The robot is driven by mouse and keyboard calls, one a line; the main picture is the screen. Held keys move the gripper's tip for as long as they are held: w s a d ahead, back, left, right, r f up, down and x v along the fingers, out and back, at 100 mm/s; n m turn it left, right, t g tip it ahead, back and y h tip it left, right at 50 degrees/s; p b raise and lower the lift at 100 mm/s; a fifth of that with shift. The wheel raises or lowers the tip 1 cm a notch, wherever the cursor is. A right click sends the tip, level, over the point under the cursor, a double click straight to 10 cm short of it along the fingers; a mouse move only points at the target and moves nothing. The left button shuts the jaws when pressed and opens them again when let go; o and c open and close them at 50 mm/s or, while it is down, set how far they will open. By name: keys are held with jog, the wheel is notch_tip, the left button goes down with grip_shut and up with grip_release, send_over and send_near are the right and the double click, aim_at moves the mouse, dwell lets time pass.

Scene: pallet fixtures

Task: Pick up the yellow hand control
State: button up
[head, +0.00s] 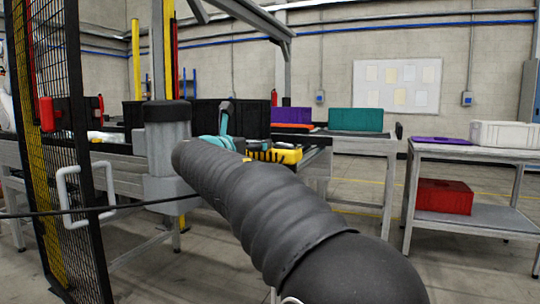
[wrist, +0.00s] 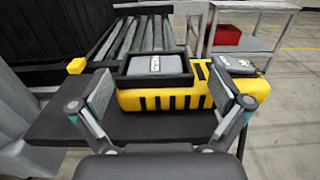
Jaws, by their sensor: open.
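A yellow body with black stripes (wrist: 180,101) lies on a dark table top in the wrist view. A black-framed grey panel (wrist: 155,65) sits on its left part, and a smaller grey and black piece (wrist: 238,64) on its right. A small separate yellow block (wrist: 76,66) is at the left; I cannot tell for certain which yellow thing is the hand control. The striped body also shows in the head view (head: 285,156), partly behind my arm. My gripper (wrist: 162,104) is open and empty, its fingers apart in front of the striped body.
A grey roller track (wrist: 135,38) runs behind the yellow body. A teal box (head: 356,119) stands on a table farther right. A side table (head: 465,152) holds a white crate (head: 505,134), with a red crate (head: 444,196) on its lower shelf. A mesh fence (head: 55,130) is at left.

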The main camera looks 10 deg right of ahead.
jog(key=shift+x, duration=1.1)
jog(key=shift+w+a, duration=0.1)
jog(key=c, duration=1.3)
